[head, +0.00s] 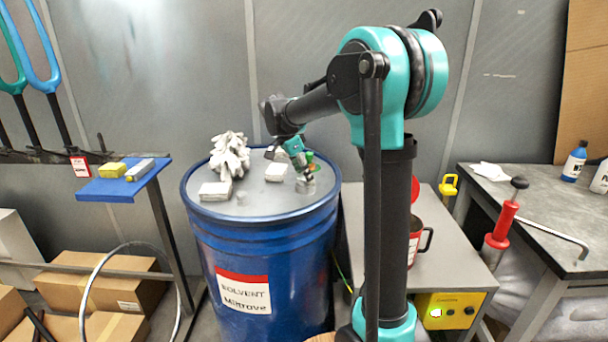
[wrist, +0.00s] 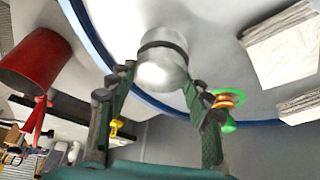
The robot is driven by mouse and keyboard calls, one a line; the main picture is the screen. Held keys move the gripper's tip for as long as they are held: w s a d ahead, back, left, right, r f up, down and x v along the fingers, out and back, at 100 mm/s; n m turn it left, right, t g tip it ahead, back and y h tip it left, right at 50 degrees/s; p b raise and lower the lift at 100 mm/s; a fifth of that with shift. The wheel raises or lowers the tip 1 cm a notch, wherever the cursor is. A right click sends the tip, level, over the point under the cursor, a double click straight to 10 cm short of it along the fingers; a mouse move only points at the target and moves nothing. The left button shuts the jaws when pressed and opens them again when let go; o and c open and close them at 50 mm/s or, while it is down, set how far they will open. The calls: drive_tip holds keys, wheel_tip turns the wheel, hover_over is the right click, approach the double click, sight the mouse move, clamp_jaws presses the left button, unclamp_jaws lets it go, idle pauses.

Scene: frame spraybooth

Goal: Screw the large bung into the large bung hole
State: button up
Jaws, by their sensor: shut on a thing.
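The large bung looks like a silvery cylinder with a dark band in the wrist view (wrist: 162,68), between my gripper's fingers (wrist: 158,80). In the head view the silvery bung (head: 306,186) shows at the right side of the blue drum's top, below my gripper (head: 302,171). My gripper is shut on it. The blue drum (head: 262,258) stands upright with a grey lid. The large bung hole is hidden from view, and I cannot tell whether the bung sits in it or how far.
A green and orange fitting (wrist: 229,98) is close beside my right finger. White blocks (head: 215,191) and a crumpled white glove-like bundle (head: 230,156) lie on the lid. A grey side table (head: 455,262) with a red can stands right of the drum; a blue shelf (head: 122,182) is left.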

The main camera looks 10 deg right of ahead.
drive_tip(key=m+g, duration=0.1)
drive_tip(key=m, duration=0.3)
drive_tip(key=shift+w+g, duration=0.2)
drive_tip(key=shift+g, duration=0.2)
drive_tip(key=shift+m, duration=0.3)
drive_tip(key=m+g, duration=0.1)
drive_tip(key=m, duration=0.3)
drive_tip(key=shift+m+g, duration=0.3)
drive_tip(key=shift+g, duration=0.1)
drive_tip(key=shift+y, duration=0.3)
drive_tip(key=shift+w, duration=0.1)
drive_tip(key=m+g+y, duration=0.1)
drive_tip(key=m, duration=0.3)
drive_tip(key=shift+d+m, duration=0.1)
drive_tip(key=shift+m, duration=0.2)
